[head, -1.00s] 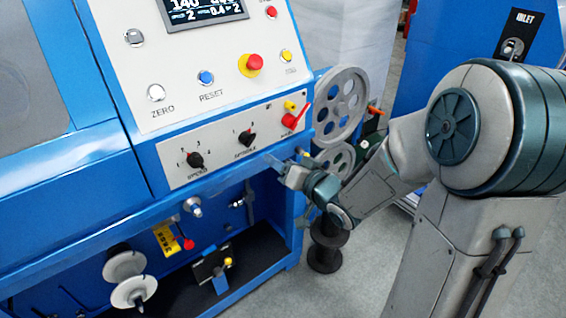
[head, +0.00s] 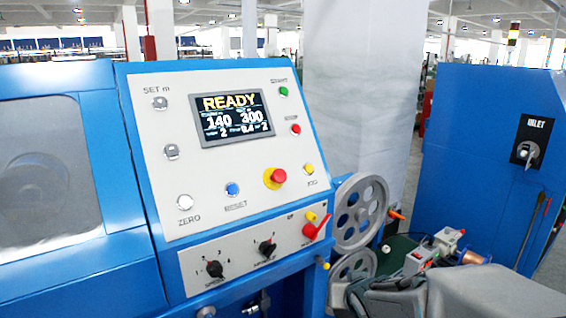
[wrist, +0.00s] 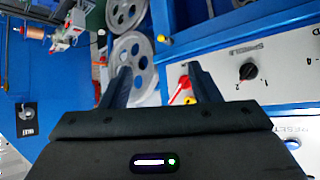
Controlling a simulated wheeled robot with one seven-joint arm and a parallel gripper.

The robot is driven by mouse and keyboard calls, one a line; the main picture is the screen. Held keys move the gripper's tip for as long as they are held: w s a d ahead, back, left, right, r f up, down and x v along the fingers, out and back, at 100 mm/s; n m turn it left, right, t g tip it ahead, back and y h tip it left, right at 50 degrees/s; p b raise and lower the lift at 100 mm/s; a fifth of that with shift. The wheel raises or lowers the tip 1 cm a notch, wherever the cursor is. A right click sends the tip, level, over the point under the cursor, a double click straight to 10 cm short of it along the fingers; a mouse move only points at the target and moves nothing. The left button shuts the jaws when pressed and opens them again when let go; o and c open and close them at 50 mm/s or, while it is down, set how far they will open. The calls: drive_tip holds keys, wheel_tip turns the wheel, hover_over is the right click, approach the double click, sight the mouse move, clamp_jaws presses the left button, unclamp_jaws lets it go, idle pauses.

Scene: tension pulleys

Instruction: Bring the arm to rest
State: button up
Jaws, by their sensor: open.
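My gripper (wrist: 158,72) shows in the wrist view with its two dark fingers spread apart and nothing between them. Beyond the fingers are the grey spoked pulley (wrist: 130,55) and the red lever (wrist: 180,90) on the blue machine's panel. In the head view my arm (head: 490,296) shows only as a grey part along the bottom right edge. It lies in front of the lower pulley area, and the fingers cannot be made out there.
The blue machine's control panel (head: 225,160) fills the left and middle, with a READY display (head: 237,118). A large pulley (head: 360,213) stands at its right side. A second blue cabinet (head: 470,150) is at right. A pale wrapped column (head: 360,80) stands behind.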

drive_tip(key=s+r+g+p, duration=0.1)
drive_tip(key=s+r+g, duration=0.1)
drive_tip(key=s, duration=0.6)
drive_tip(key=s+r+g+p, duration=0.1)
drive_tip(key=s+r+g, duration=0.1)
drive_tip(key=s+g, duration=0.3)
drive_tip(key=s, duration=0.4)
drive_tip(key=shift+s+d+r+p, duration=0.25)
drive_tip(key=shift+s+r+p, duration=0.05)
drive_tip(key=shift+r, duration=0.05)
